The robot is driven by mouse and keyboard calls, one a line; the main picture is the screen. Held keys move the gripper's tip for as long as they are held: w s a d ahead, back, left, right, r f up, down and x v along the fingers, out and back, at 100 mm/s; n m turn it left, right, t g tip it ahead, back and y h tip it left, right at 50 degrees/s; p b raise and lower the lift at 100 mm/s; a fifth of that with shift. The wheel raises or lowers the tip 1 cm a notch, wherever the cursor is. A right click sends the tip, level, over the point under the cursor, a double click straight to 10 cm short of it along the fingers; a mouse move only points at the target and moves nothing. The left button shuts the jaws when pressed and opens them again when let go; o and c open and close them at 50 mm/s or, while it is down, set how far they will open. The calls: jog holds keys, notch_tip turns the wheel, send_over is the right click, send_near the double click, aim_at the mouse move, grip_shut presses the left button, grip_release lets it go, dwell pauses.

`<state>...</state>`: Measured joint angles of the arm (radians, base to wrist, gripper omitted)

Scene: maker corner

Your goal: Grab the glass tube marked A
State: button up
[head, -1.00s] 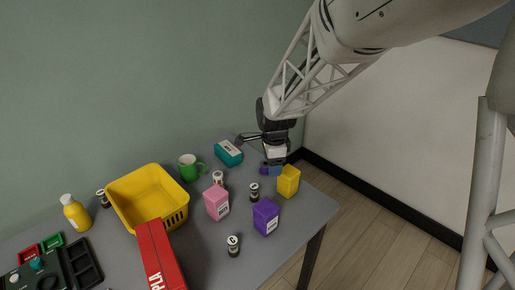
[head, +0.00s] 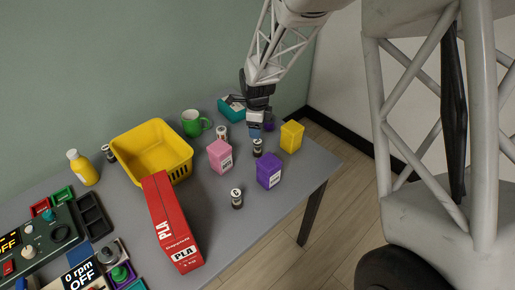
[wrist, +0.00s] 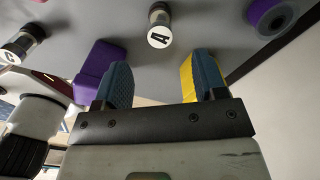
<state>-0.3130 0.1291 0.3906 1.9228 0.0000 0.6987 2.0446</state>
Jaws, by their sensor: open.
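The glass tube with a white cap marked A (wrist: 159,38) stands in the wrist view, ahead of the space between my two fingers. In the head view a small dark-and-white tube (head: 257,149), apparently the same one, stands on the table just below my gripper (head: 256,133); its letter is too small to read there. My gripper also shows in the wrist view (wrist: 163,63), with its blue fingers wide apart and nothing between them. The fingers are apart from the tube.
A purple box (head: 269,171) and a yellow box (head: 291,137) stand close on either side. Similar tubes stand nearby, one marked C (wrist: 8,54). A pink box (head: 220,157), green mug (head: 193,123), yellow basket (head: 186,160) and red PLA box (head: 172,229) stand leftward.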

aim_at(257, 141)
jog(key=shift+f, duration=1.25)
jog(key=shift+f, duration=2.6)
jog(key=shift+c, duration=0.3)
jog(key=c, duration=1)
